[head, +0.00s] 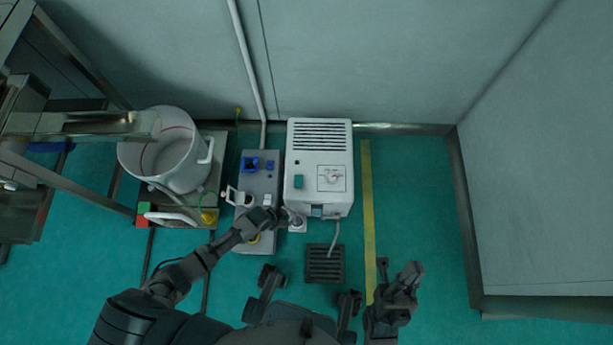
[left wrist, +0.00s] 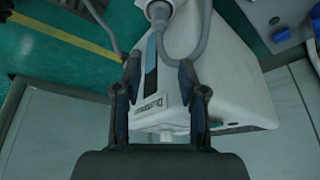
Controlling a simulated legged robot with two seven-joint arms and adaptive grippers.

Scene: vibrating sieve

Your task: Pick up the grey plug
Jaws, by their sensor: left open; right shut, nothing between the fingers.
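The grey plug (head: 296,221) is at the front left lower edge of the white machine (head: 318,150), close to my left gripper (head: 283,215). In the left wrist view the plug (left wrist: 160,12) is at the top edge, partly cut off, with a grey cable looping down beside it. My left gripper (left wrist: 158,70) is open there, its two fingers apart with the machine's white body behind them. The plug lies beyond the fingertips, not between them. My right gripper (head: 400,270) is shut and empty over the green floor, right of the drain grate.
A grey control box (head: 258,180) with a blue socket (head: 250,164) stands left of the machine. A large white pot (head: 172,150) stands further left. A dark floor grate (head: 324,264) lies in front.

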